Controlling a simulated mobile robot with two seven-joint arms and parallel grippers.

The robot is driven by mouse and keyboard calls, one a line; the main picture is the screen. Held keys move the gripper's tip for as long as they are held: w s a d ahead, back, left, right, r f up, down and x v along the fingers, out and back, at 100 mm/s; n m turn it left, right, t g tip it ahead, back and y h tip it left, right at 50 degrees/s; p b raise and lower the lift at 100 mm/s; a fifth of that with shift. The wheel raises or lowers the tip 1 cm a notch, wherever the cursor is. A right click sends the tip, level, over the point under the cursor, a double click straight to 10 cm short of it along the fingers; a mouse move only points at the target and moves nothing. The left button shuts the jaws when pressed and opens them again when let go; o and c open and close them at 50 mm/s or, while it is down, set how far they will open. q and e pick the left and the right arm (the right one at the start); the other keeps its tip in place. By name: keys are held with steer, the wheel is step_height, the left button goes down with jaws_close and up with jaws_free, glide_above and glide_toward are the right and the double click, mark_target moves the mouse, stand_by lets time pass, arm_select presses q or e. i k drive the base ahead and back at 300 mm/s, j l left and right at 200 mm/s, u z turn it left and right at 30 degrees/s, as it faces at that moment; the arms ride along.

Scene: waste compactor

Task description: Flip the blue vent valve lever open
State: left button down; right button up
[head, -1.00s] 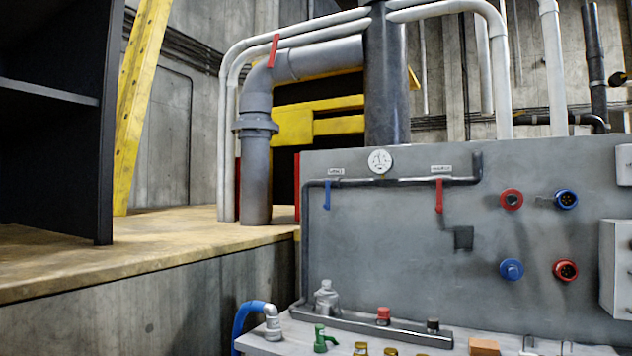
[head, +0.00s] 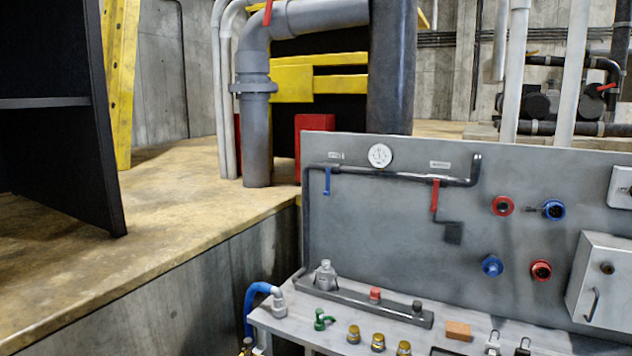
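The blue vent valve lever (head: 327,181) hangs straight down from the dark pipe (head: 395,175) on the grey panel, at the panel's upper left. A small white label (head: 335,156) sits above it, too small to read here. A red lever (head: 435,196) hangs down from the same pipe further right. A round white gauge (head: 380,155) is between the two levers, above the pipe. Neither of my grippers shows in the head view.
Below the panel, a grey bench (head: 290,322) holds a green fitting (head: 321,320), several brass fittings and an orange block (head: 458,330). Blue and red sockets (head: 541,270) and a grey box (head: 604,285) are on the panel's right. A dark shelf (head: 60,130) stands at left.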

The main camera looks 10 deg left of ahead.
mark_target(327, 192)
steer(key=i+j+z, duration=0.35)
steer(key=i, duration=0.2)
steer(key=i+j+z, duration=0.75)
steer(key=i+j, duration=0.15)
steer(key=j, duration=0.2)
